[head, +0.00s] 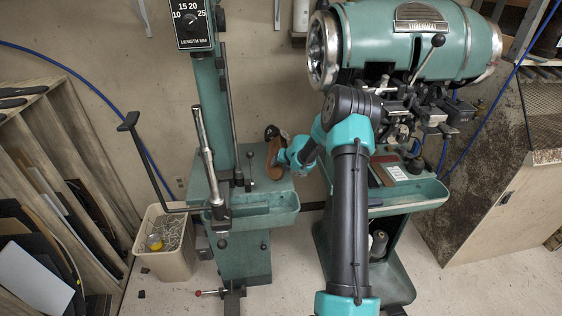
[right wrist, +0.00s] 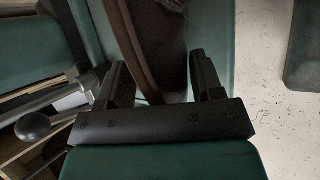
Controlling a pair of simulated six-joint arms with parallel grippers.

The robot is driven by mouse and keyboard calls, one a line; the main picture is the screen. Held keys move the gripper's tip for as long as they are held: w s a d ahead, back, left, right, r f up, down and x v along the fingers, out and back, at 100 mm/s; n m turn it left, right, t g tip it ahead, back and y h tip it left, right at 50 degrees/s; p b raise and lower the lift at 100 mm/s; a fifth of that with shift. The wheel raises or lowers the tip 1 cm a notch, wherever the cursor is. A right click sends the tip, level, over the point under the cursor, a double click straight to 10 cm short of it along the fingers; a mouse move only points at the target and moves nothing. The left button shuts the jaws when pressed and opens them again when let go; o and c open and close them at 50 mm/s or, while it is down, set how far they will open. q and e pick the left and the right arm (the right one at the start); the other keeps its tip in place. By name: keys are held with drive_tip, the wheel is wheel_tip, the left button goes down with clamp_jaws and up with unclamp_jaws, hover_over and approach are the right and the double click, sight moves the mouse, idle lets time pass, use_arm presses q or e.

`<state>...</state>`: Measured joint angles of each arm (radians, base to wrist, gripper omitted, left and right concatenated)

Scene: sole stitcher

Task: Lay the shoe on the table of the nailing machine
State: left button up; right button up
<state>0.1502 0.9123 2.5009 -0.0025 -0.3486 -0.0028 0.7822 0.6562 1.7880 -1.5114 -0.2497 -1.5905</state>
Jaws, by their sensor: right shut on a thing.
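The shoe (head: 272,152), with a brown sole facing the camera and a dark upper, is at the right part of the nailing machine's green table (head: 236,192). My right gripper (head: 281,156) reaches it from the right and is shut on it. In the right wrist view the shoe (right wrist: 143,42) runs up between the two black fingers of my gripper (right wrist: 160,78). The shoe looks tilted on its side. I cannot tell whether it touches the table. My left gripper is not in view.
The nailing machine's column and levers (head: 202,140) stand left of the shoe. A green stitching machine (head: 415,45) stands to the right behind my right arm. A bin (head: 166,243) and a wooden rack (head: 55,160) are at left.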

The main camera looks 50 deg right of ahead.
drive_tip(key=shift+f, duration=1.25)
idle(0.4)
drive_tip(key=o, duration=1.3)
drive_tip(key=shift+f, duration=0.1)
drive_tip(key=shift+s, duration=0.1)
drive_tip(key=v, duration=1.7)
drive_tip(key=shift+r, duration=0.3)
